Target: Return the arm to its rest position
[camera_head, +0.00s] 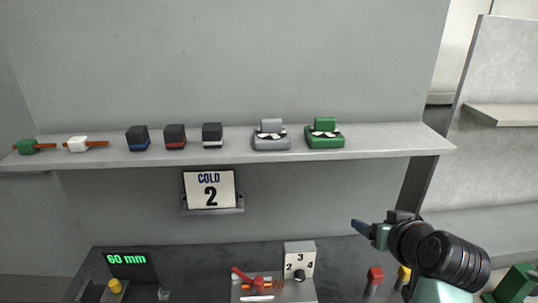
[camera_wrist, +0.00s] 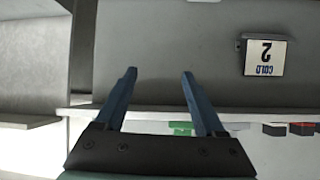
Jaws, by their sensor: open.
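My arm reaches in from the lower right of the head view, and my gripper (camera_head: 358,227) points left above the right end of the dark bench. In the wrist view my gripper (camera_wrist: 159,73) shows two blue fingers spread wide with nothing between them. It is apart from the shelf and touches nothing that I can see. The wrist view is upside down, with the sign inverted at the right. Part of the green thing on the shelf is hidden behind a finger there.
A grey shelf (camera_head: 235,157) holds several small blocks and devices. A "COLD 2" sign (camera_head: 210,189) hangs below it. The bench (camera_head: 200,263) carries a "60 mm" display (camera_head: 127,260), a numbered dial box (camera_head: 299,261), a red button (camera_head: 375,275) and a yellow one (camera_head: 404,273) near my arm.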

